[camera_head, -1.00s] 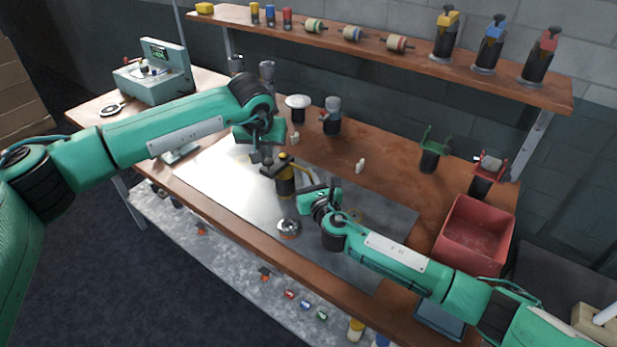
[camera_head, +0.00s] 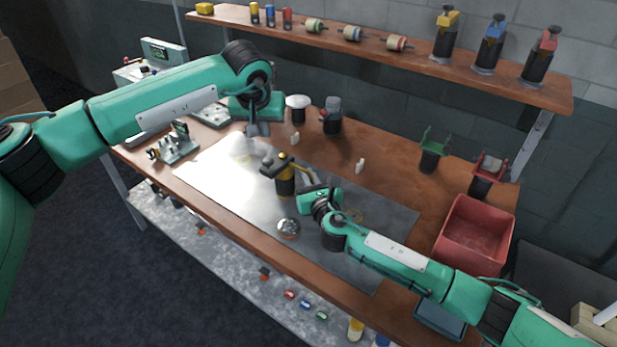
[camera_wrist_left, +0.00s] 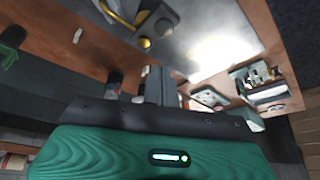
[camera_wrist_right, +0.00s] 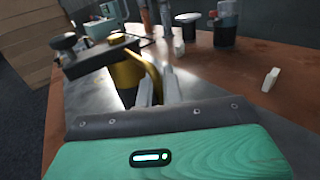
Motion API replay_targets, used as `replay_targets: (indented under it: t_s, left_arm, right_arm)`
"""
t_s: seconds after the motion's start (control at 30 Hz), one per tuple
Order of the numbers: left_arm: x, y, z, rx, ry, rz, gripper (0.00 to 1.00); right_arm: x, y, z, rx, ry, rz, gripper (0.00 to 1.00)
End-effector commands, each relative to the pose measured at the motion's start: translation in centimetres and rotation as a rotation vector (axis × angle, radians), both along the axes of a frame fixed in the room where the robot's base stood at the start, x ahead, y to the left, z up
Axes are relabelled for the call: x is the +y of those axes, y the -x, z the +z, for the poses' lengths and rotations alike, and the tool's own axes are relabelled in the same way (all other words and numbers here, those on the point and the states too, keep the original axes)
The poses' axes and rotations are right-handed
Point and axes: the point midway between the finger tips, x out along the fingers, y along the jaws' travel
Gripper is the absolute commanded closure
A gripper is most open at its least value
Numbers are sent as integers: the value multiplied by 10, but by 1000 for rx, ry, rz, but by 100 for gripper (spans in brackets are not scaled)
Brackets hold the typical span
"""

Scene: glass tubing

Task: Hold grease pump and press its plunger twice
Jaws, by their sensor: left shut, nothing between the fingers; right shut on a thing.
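The grease pump (camera_head: 285,182) stands upright on the metal sheet, with a dark body, a yellow collar and handle, and a dark plunger knob on top. It also shows in the right wrist view (camera_wrist_right: 124,78) and the left wrist view (camera_wrist_left: 128,14). My right gripper (camera_head: 301,176) is shut on the pump's yellow handle from the right side; its fingers (camera_wrist_right: 160,84) show beside the handle in the right wrist view. My left gripper (camera_head: 258,131) is shut and empty, above and behind the pump, apart from its plunger.
A silver domed item (camera_head: 288,228) sits in front of the pump. Small white pieces (camera_head: 360,166) and a dark canister (camera_head: 332,118) stand behind. A red bin (camera_head: 474,235) is at the right. Similar pumps with coloured tops (camera_head: 490,48) stand on the shelf (camera_head: 390,52).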

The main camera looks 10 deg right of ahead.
Motion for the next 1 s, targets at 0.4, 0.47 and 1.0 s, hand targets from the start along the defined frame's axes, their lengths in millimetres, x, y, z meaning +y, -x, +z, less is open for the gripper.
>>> replay_targets:
  t_s: [0.4, 0.47, 1.0]
  left_arm:
    - [2, 11, 30, -4, 0, -1, 100]
    - [3, 16, 42, -4, 0, -1, 100]
    - [9, 45, 110, 1, 0, 0, 100]
  right_arm:
    - [0, 0, 0, 0, 0, 0, 100]
    - [0, 0, 0, 0, 0, 0, 100]
    - [0, 0, 0, 0, 0, 0, 100]
